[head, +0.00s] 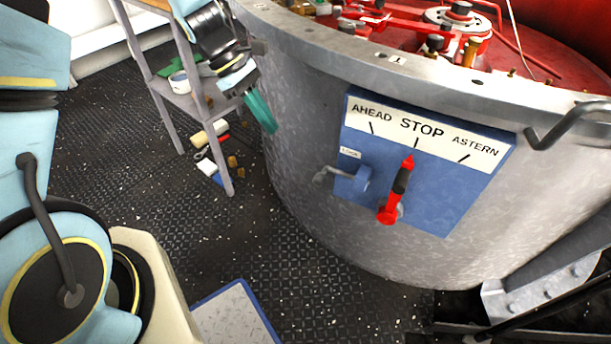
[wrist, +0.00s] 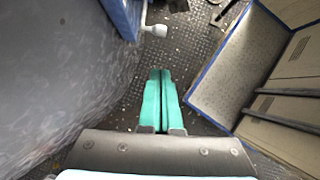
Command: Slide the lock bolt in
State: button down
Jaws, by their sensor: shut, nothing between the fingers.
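A blue panel (head: 440,200) on the side of the grey drum has a white plate reading AHEAD, STOP and ASTERN. Its red lever (head: 388,212) points up at STOP. At the panel's left, under a small white label, the grey lock bolt (head: 322,177) sticks out leftward from a blue housing (head: 354,184). In the wrist view the bolt's pale knob (wrist: 156,30) shows beside the panel edge (wrist: 122,14). My gripper (head: 270,127) has green fingers, shut and empty, up and left of the bolt. In the wrist view the fingertips (wrist: 160,72) are apart from the knob.
The grey drum (head: 300,110) curves close beside my gripper. A grey rack (head: 180,95) with small items stands behind it. Loose items (head: 208,166) lie on the dark deck. A blue-edged pale panel (head: 235,315) is at the bottom.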

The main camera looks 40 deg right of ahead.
dwell(0.3)
jog(key=s+d+r+x, duration=0.1)
jog(key=x, duration=1.2)
jog(key=shift+s+f+b, duration=0.15)
jog(key=shift+s+b, duration=0.1)
jog(key=shift+b, duration=0.2)
jog(key=shift+s+d, duration=0.1)
jog(key=s+d, duration=0.3)
jog(key=s, duration=0.3)
jog(key=shift+s+b, duration=0.25)
jog(key=shift+b, duration=0.2)
jog(key=shift+d, duration=0.15)
